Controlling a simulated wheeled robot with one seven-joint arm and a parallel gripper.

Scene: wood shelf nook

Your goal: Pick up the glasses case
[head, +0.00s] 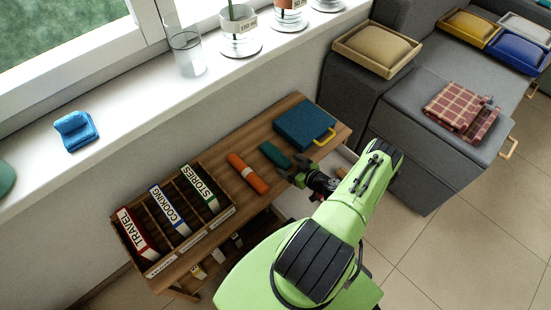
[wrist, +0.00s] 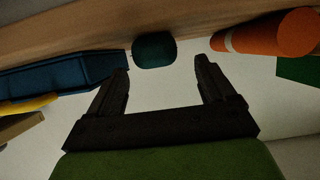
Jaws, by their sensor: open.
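The glasses case looks to be the small dark teal rounded case (head: 274,155) lying on the wooden shelf top (head: 258,133), between an orange roll and a blue case. In the wrist view the glasses case (wrist: 154,50) shows end-on, ahead of my gripper (wrist: 162,68) and between the lines of its two fingers. My gripper (head: 297,171) is open and empty in the head view, at the front edge of the shelf near the case's near end. A gap seems to remain between the fingertips and the case; they do not visibly touch it.
The orange roll (head: 247,173) with a pale band lies left of the case. The blue case (head: 304,124) with a yellow handle lies right. A divided wooden box (head: 144,242) with labelled books stands at the shelf's left end. The wall and windowsill (head: 128,107) rise behind.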

